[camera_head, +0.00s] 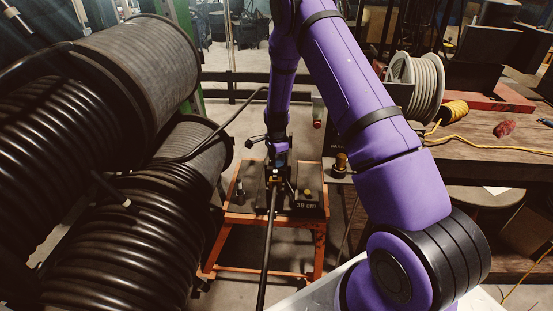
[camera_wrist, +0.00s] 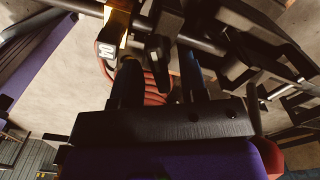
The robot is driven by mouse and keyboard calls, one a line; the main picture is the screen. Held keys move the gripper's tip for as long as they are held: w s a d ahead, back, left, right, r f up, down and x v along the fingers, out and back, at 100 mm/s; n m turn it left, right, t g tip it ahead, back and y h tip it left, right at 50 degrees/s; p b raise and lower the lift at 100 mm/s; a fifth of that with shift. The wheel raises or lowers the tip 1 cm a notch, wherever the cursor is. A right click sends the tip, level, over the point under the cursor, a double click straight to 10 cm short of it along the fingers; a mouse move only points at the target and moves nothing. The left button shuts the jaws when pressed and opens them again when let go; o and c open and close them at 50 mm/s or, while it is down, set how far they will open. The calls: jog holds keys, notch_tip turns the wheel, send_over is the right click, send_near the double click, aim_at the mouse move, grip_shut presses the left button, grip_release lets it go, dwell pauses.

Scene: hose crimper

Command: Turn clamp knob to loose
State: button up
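My gripper (camera_head: 278,172) is down at the hose crimper on the orange cart in the head view, and my wrist hides much of the machine. In the wrist view my gripper (camera_wrist: 158,80) has its two dark fingers apart. A dark machine part (camera_wrist: 157,52) shows beyond and between the fingertips; I cannot tell whether it is the clamp knob or whether it is touched. A yellow part with a white number label (camera_wrist: 107,50) is just beside the left finger. A black hose (camera_head: 269,235) runs from the crimper toward me. I cannot identify the clamp knob for certain.
A black lever (camera_head: 256,141) sticks out left of my wrist. Large hose reels (camera_head: 140,70) crowd the left. A wooden workbench (camera_head: 500,130) with a grey hose reel (camera_head: 424,85) is right.

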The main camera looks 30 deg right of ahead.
grip_shut()
